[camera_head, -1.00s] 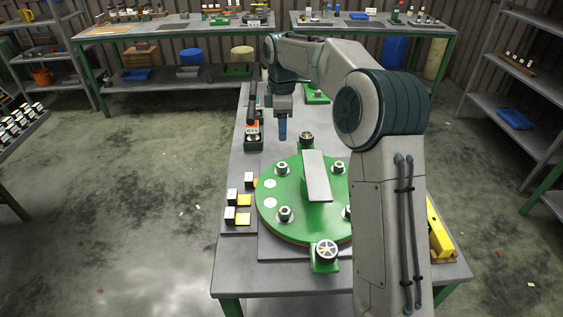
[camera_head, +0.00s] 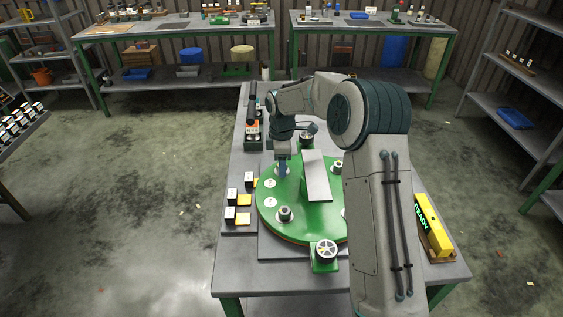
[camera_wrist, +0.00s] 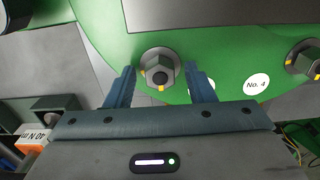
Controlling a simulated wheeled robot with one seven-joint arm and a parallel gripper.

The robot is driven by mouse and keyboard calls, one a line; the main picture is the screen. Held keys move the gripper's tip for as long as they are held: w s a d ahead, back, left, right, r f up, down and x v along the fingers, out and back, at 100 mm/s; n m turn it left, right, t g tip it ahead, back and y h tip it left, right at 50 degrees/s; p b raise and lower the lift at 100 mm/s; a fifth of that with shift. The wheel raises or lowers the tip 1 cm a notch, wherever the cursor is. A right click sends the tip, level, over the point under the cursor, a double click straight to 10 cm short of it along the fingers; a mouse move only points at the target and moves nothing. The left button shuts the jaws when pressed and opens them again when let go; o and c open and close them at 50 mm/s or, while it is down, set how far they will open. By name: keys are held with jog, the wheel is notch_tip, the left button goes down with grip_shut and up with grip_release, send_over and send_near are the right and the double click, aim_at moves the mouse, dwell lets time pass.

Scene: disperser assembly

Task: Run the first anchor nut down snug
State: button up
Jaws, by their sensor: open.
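The green round disperser plate (camera_head: 300,225) lies on the bench with several hex nuts on studs around it. In the wrist view one nut (camera_wrist: 158,70) with a yellow mark sits on its washer, between the two fingers of my gripper (camera_wrist: 161,72). The fingers are open, one on each side, with visible gaps to the nut. In the head view my gripper (camera_head: 284,170) points down at the plate's back left and hides that nut. Another nut (camera_head: 284,213) stands at the front left. A second nut with yellow marks (camera_wrist: 304,60) shows at the wrist view's right.
A raised grey slab (camera_head: 316,178) stands mid-plate, right of my gripper. Clamps with round knobs hold the plate's front (camera_head: 326,251) and back. A white "No. 4" label (camera_wrist: 256,84) lies on the plate. A yellow READY box (camera_head: 430,225) stands at right; small blocks (camera_head: 231,215) at left.

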jog(key=c, duration=1)
jog(key=shift+m, duration=0.4)
jog(key=m, duration=0.4)
jog(key=shift+b, duration=0.3)
jog(key=m, duration=0.9)
jog(key=shift+m+b, duration=0.3)
jog(key=shift+m, duration=0.1)
jog(key=m, duration=0.5)
